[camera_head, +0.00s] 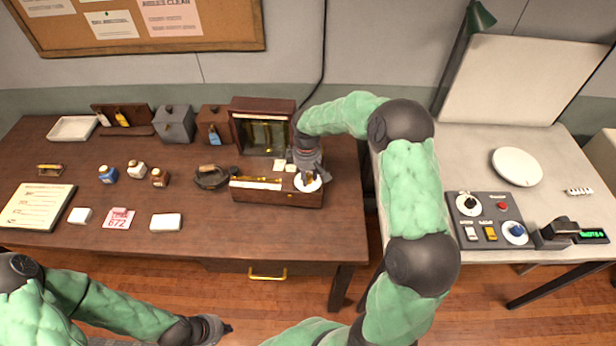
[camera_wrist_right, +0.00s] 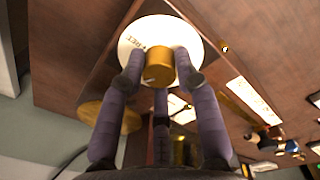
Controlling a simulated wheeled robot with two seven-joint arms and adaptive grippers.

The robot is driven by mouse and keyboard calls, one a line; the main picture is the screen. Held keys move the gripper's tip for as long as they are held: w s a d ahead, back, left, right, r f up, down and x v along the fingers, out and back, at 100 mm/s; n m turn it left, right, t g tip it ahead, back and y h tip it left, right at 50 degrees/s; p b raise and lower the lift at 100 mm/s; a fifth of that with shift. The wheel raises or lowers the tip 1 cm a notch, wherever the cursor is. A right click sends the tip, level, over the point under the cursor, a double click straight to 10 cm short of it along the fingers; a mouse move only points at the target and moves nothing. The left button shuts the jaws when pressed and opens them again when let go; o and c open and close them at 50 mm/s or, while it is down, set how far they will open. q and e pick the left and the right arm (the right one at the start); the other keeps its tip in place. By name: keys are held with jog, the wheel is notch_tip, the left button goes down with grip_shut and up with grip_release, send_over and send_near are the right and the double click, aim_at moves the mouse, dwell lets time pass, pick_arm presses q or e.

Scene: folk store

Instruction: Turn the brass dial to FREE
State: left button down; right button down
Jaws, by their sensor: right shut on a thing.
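The brass dial (camera_wrist_right: 158,68) is a gold knob with a small pale pointer mark, set on a round white plate (camera_wrist_right: 133,36) with dark lettering. Only part of the lettering shows, and I cannot tell whether it reads FREE. My right gripper (camera_wrist_right: 158,75) has its fingers closed around the knob. In the head view the right gripper (camera_head: 307,178) reaches down onto the right end of the wooden box (camera_head: 277,197) and mostly hides the dial; the white plate (camera_head: 308,185) shows below it. My left gripper (camera_head: 222,328) is low at the bottom, away from the desk; its fingers are unclear.
A dark framed panel (camera_head: 264,130) stands behind the box. A dark ring-shaped object (camera_head: 212,178) lies left of it, with small bottles (camera_head: 136,169) and cards (camera_head: 118,219) farther left. A control panel (camera_head: 490,221) sits on the right table.

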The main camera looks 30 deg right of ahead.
jog(key=m+b, duration=0.1)
jog(key=m, duration=0.5)
jog(key=shift+w+b, duration=0.1)
jog(key=shift+b, duration=0.25)
jog(key=m+b, duration=0.1)
jog(key=m, duration=0.4)
jog(key=shift+m, duration=0.4)
jog(key=c, duration=0.9)
grip_release()
notch_tip(320, 180, up, 12)
jog(key=shift+w+a, duration=0.15)
jog(key=shift+a, duration=0.05)
